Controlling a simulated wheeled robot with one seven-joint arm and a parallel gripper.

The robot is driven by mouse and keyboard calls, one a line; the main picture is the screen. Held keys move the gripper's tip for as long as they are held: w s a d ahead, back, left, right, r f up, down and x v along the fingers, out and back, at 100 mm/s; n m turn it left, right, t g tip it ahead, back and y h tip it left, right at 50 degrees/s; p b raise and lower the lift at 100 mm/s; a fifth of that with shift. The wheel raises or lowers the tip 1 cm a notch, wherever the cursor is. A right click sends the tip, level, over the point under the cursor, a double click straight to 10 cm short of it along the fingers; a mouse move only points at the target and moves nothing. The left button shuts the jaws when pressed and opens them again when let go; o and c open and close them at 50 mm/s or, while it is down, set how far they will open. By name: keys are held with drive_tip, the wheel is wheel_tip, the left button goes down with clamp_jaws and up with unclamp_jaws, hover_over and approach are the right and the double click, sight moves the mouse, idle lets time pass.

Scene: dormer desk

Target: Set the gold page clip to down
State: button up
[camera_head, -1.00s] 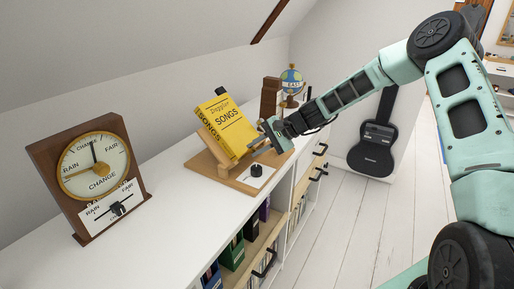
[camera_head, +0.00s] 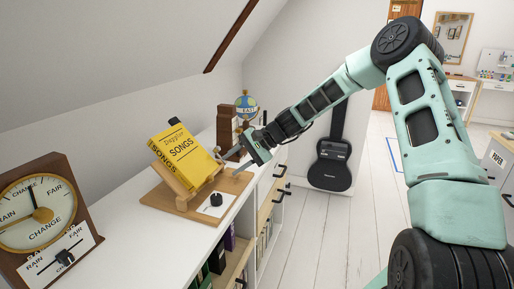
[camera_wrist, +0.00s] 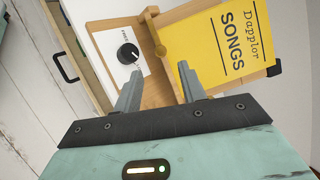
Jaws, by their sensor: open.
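A yellow book titled SONGS (camera_head: 183,154) leans on a wooden book stand (camera_head: 165,196); the book (camera_wrist: 226,45) and stand (camera_wrist: 157,92) also show in the wrist view. A small brassy piece (camera_wrist: 161,50) on the stand's ledge beside the book may be the gold page clip; its setting cannot be told. A black knob (camera_wrist: 128,53) sits on a white plate on the stand's base. My gripper (camera_head: 238,162) is at the stand's right end, near the book's lower edge. In the wrist view its fingers (camera_wrist: 158,88) are apart with nothing between them.
The stand is on a white shelf top (camera_head: 140,236) under a sloped ceiling. A barometer-like dial (camera_head: 40,215) stands at the left. A globe (camera_head: 246,106) and brown wooden object (camera_head: 227,125) stand behind my gripper. Black drawer handles (camera_head: 280,170) stick out along the front.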

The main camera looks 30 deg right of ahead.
drive_tip(key=v, duration=0.9)
drive_tip(key=shift+d+r, duration=0.15)
